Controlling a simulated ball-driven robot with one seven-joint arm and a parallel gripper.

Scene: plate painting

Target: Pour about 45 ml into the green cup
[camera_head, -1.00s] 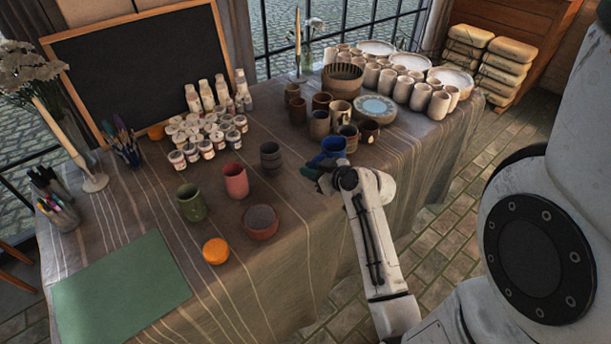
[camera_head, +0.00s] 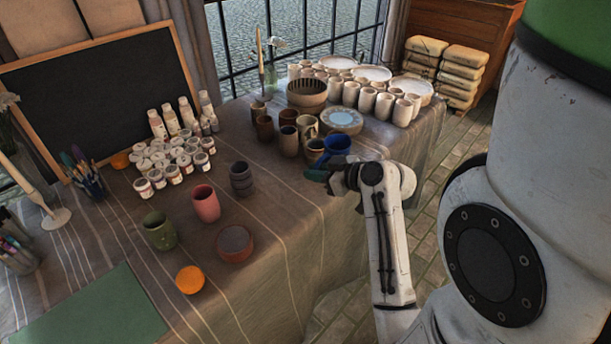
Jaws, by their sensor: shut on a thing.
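The green cup (camera_head: 160,230) stands upright on the striped tablecloth, at the left front of the table. Its inside is too dark to read. A blue vessel (camera_head: 338,145) is at my gripper (camera_head: 328,178), near the table's right front edge. My gripper is shut on it, though my wrist and fingers hide its lower part and the grip itself. What the blue vessel contains is not visible. My gripper is well to the right of the green cup, with the pink and dark grey cups between.
A pink cup (camera_head: 206,203), a dark grey cup (camera_head: 241,178), a reddish-brown bowl (camera_head: 235,244) and an orange round thing (camera_head: 190,280) are near the green cup. Paint jars (camera_head: 173,172) stand behind. Brown cups (camera_head: 288,140) crowd behind the blue vessel. A green mat (camera_head: 95,310) lies front left.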

